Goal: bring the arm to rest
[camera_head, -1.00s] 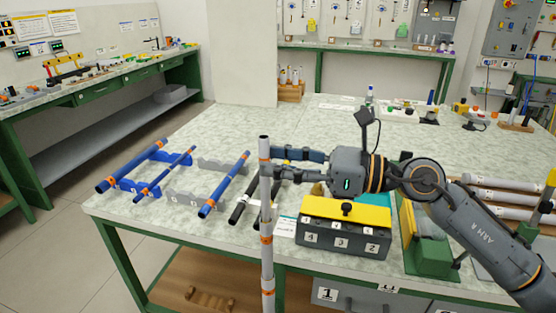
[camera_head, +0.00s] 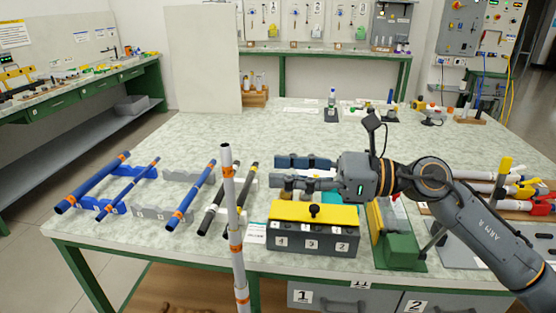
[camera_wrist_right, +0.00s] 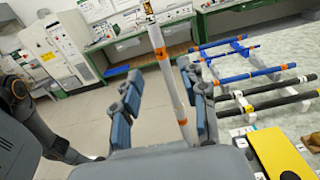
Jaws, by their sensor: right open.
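My right gripper (camera_head: 280,172) is open above the table, its fingers pointing left in the head view. A tall grey-white rod with orange bands (camera_head: 235,215) stands nearly upright at the table's front edge, left of the fingertips and apart from them. Its lower end is cut off by the frame. In the right wrist view, this rod (camera_wrist_right: 166,70) shows beyond the gap between the two spread fingers (camera_wrist_right: 163,78), with nothing gripped. My right arm comes in from the right, across the table. My left gripper is not in view.
Blue rods (camera_head: 92,183) and black rods (camera_head: 213,203) lie on holders at the left. A yellow-topped numbered box (camera_head: 312,236) sits below the gripper, beside a green fixture (camera_head: 400,250). More rods lie at the right. The back middle of the table (camera_head: 240,135) is clear.

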